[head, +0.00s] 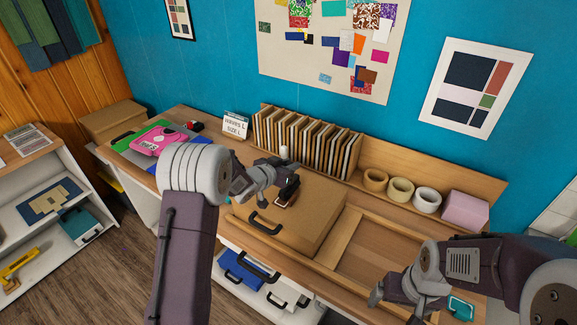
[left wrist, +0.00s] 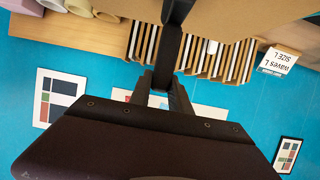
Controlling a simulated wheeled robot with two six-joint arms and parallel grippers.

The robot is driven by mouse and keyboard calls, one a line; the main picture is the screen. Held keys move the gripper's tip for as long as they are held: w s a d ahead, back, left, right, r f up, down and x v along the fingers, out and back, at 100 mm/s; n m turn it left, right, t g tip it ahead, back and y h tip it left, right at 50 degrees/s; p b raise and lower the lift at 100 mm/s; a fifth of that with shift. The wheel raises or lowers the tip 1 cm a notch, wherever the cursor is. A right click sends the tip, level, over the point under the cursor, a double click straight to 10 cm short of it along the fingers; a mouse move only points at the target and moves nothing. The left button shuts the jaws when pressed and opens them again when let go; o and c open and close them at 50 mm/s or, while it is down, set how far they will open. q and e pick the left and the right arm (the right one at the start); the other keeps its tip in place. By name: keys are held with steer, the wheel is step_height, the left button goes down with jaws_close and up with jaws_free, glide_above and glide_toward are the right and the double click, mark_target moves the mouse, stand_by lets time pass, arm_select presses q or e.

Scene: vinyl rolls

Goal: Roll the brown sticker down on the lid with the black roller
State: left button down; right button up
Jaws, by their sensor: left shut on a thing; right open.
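The tan lid (head: 312,222) with a black handle (head: 264,223) lies closed on the bench at the centre of the head view. My left gripper (head: 278,180) is over the lid's back part, shut on the black roller (head: 291,187). In the left wrist view the fingers (left wrist: 165,85) grip the roller's dark handle (left wrist: 172,45). A small brown sticker (head: 285,200) shows on the lid just below the roller, partly hidden by it. I cannot tell whether the roller touches it. My right gripper (head: 392,302) is open and empty at the front right.
An open wooden compartment (head: 375,245) lies right of the lid. Upright sample boards (head: 305,143) stand behind it. Several tape rolls (head: 400,190) and a pink block (head: 464,209) sit at the back right. A pink case (head: 158,140) lies at the left.

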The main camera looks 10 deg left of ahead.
arm_select(q)
steer(key=shift+s, duration=0.1)
steer(key=shift+s+a, duration=0.3)
steer(key=shift+s, duration=0.5)
steer(key=shift+s+a, duration=0.25)
steer(key=shift+s, duration=0.5)
step_height(320, 180, up, 8)
steer(key=p, duration=0.6)
steer(key=shift+p, duration=0.4)
